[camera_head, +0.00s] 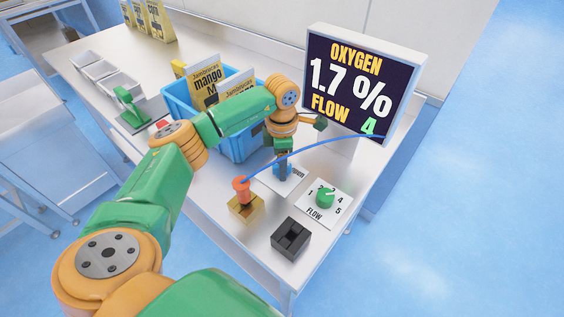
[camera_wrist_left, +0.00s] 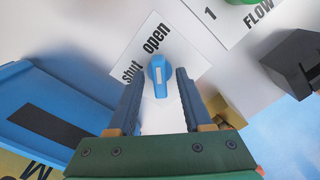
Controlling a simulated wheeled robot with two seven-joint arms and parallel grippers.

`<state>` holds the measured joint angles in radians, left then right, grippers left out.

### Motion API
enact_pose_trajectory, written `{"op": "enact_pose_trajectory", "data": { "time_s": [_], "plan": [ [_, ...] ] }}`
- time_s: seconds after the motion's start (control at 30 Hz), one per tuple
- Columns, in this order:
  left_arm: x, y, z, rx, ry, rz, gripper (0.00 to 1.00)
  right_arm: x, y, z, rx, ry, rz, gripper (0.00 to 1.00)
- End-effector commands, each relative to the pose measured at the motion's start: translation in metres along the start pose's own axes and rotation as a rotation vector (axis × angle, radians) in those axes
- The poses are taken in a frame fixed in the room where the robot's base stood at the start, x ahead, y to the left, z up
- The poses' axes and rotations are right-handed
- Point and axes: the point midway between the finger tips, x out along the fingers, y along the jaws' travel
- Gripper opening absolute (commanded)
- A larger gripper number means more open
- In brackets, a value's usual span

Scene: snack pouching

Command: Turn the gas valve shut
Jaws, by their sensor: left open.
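The gas valve is a blue knob (camera_wrist_left: 159,70) with a pale stripe on a white plate (camera_wrist_left: 150,45) lettered "shut" and "open". In the wrist view the stripe runs roughly toward my gripper's palm. My left gripper (camera_wrist_left: 159,74) is open, with one dark finger on each side of the knob. Gaps show between fingers and knob, so I see no grip. In the head view my left gripper (camera_head: 283,163) points down over the plate and partly hides the knob (camera_head: 281,174). My right gripper is not in view.
A monitor (camera_head: 364,82) reads oxygen 1.7 %, flow 4. A green flow dial (camera_head: 325,197), a brass block with an orange top (camera_head: 241,186) and a black block (camera_head: 290,239) stand close by. A blue crate (camera_head: 176,98) with snack pouches is left. A blue hose (camera_head: 315,147) arcs past my gripper.

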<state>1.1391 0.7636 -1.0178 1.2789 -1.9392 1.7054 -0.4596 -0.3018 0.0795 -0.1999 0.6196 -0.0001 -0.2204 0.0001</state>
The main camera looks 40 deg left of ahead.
Motion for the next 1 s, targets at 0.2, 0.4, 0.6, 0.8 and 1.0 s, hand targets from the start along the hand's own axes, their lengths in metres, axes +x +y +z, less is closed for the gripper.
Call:
{"op": "enact_pose_trajectory", "data": {
  "time_s": [0.2, 0.4, 0.6, 0.8, 1.0],
  "plan": [
    [-0.0001, -0.0001, 0.0001, 0.000, 0.000, 0.000, 0.01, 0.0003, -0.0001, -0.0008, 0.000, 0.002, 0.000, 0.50],
    [-0.0001, -0.0002, 0.0002, 0.000, 0.000, -0.001, 0.00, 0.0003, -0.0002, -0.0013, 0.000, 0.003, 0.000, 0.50],
    [-0.0002, -0.0002, 0.0003, -0.031, -0.001, -0.001, 0.00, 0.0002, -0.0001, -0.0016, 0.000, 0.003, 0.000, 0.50],
    [-0.0002, -0.0002, 0.0005, -0.138, -0.001, -0.002, 0.00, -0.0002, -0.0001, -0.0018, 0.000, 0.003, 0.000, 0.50],
    [-0.0005, -0.0002, 0.0007, -0.313, -0.002, -0.002, 0.00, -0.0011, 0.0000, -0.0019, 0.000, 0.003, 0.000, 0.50]
  ]
}}
